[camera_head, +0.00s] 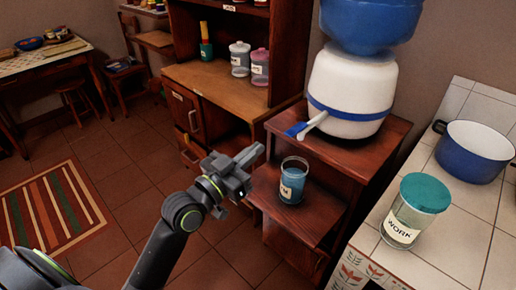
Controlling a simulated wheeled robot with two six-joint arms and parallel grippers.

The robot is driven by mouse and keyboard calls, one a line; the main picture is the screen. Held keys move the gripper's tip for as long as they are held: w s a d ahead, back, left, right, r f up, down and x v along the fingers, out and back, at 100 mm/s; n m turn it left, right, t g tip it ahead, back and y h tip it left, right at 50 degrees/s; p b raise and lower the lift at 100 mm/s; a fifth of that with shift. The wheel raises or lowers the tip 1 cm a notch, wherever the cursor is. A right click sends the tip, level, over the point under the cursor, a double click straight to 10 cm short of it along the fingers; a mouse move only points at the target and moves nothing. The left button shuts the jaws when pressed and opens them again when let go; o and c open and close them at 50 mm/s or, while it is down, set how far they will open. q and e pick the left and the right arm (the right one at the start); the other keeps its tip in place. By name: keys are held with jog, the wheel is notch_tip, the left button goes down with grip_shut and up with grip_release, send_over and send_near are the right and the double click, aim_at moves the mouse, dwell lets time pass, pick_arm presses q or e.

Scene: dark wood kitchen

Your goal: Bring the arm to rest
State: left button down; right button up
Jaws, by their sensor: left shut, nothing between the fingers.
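My left arm (165,235) comes in from the lower left and reaches up toward the middle of the head view. My left gripper (254,158) is shut and empty. It is raised in front of the wooden cabinet, left of a glass cup (292,182) with blue contents and a label. The gripper looks apart from the cup. The cup stands on the lower wooden step (313,218) below the water dispenser (350,85). My right gripper is not in view.
A tiled counter (455,245) at right holds a blue pot (470,153) and a teal-lidded jar (413,212) labelled "WORK". Jars (260,68) stand on the cabinet shelf. A striped rug (55,210) lies on open floor at left; a table (45,62) stands behind.

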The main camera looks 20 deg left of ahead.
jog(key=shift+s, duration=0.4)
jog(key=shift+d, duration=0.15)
